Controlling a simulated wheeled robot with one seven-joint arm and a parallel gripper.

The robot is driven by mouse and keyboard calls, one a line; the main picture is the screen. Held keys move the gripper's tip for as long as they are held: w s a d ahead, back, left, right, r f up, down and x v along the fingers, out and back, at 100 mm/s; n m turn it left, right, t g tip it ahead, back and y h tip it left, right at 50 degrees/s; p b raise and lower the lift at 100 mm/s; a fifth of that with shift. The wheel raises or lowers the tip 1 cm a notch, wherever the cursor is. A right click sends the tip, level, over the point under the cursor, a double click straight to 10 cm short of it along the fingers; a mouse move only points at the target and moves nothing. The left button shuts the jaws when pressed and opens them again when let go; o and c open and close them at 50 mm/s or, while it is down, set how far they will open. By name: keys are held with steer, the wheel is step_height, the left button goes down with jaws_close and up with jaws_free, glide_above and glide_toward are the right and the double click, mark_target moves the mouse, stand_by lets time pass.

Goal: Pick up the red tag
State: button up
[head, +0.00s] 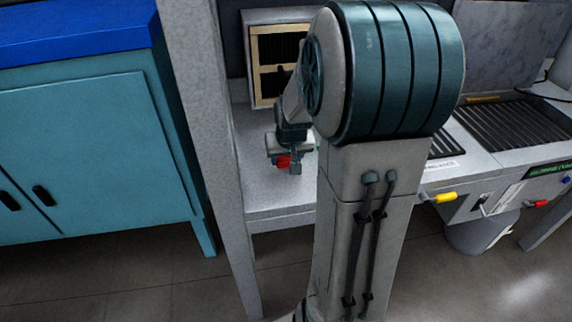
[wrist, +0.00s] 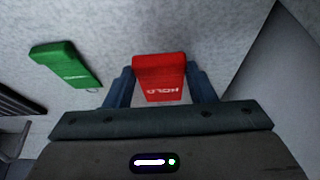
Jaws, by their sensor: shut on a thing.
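The red tag (wrist: 160,72) carries white lettering that reads "HOLD" and sits between the two fingers of my gripper (wrist: 160,88) in the wrist view. The fingers press on its left and right sides, so my gripper is shut on it. In the head view the red tag (head: 283,161) shows as a small red patch beside my gripper (head: 293,166), over the grey bench top. My arm hides part of that bench. I cannot tell whether the tag touches the surface.
A green tag (wrist: 66,64) lies on the grey surface left of the red tag. A wooden-framed rack (head: 255,62) stands behind. A grey post (head: 207,140) rises close on the left, beside a teal cabinet (head: 90,150). Dark ribbed trays (head: 510,122) lie at the right.

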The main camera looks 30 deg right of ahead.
steer(key=s+d+r, duration=0.3)
steer(key=d+r, duration=0.4)
steer(key=d, duration=0.4)
steer(key=shift+r, duration=0.15)
